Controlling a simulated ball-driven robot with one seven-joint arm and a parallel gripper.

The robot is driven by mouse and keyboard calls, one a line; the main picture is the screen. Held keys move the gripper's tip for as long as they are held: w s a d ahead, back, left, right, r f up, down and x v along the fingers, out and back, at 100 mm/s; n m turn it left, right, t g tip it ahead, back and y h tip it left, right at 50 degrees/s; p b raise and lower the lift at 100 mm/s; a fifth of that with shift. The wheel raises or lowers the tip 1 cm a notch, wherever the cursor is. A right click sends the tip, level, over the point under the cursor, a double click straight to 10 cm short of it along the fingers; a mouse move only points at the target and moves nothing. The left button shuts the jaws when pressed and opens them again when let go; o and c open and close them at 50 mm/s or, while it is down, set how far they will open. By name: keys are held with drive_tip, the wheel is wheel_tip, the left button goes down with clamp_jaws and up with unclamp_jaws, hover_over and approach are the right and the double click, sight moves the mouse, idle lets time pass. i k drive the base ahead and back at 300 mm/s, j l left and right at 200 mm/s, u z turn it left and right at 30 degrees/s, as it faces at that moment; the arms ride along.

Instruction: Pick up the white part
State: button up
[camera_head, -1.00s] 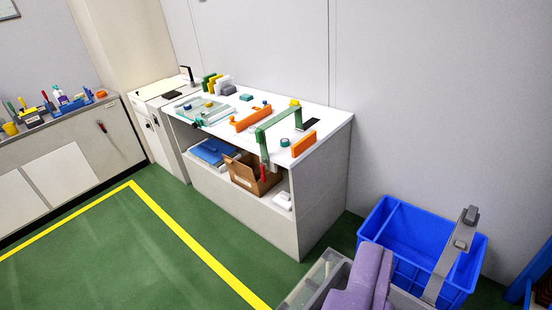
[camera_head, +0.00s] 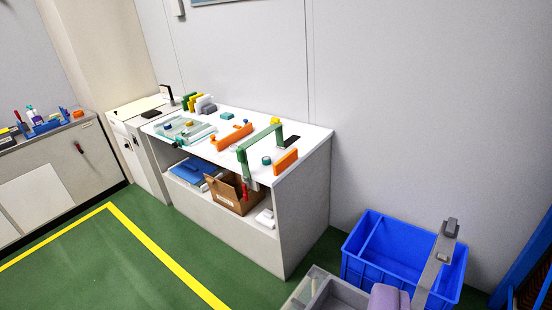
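Several white pieces are in view, and I cannot tell which is the white part. Another white piece (camera_head: 266,218) lies on the shelf under the table, right of the cardboard box. A pale piece (camera_head: 201,133) lies by the clear tray on the tabletop. I cannot make out my gripper in this view, and nothing is seen touching these pieces.
A green bracket (camera_head: 260,148), orange parts (camera_head: 286,160) and a cardboard box (camera_head: 230,192) are at the table. A blue crate (camera_head: 398,265) and a grey container (camera_head: 325,291) with a purple item (camera_head: 388,298) stand lower right. Green floor (camera_head: 90,275) before the table is clear.

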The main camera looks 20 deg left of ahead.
sight(233, 147)
drive_tip(key=i+j+u, duration=0.2)
drive_tip(key=j+u, duration=0.25)
drive_tip(key=i+j+u, duration=0.3)
drive_tip(key=u, duration=0.2)
drive_tip(key=i+j+u, duration=0.2)
drive_tip(key=u, duration=0.25)
drive_tip(key=i+j+u, duration=0.2)
drive_tip(key=i+u, duration=0.6)
drive_tip(key=i, duration=0.15)
drive_tip(key=i+z, duration=0.4)
drive_tip(key=i+j+z, duration=0.2)
drive_tip(key=i+z, duration=0.25)
drive_tip(key=i, duration=0.15)
drive_tip(key=i+l+z, duration=0.2)
drive_tip(key=i+z, duration=0.6)
drive_tip(key=i+j+z, duration=0.1)
drive_tip(key=i+z, duration=0.45)
drive_tip(key=i, duration=0.8)
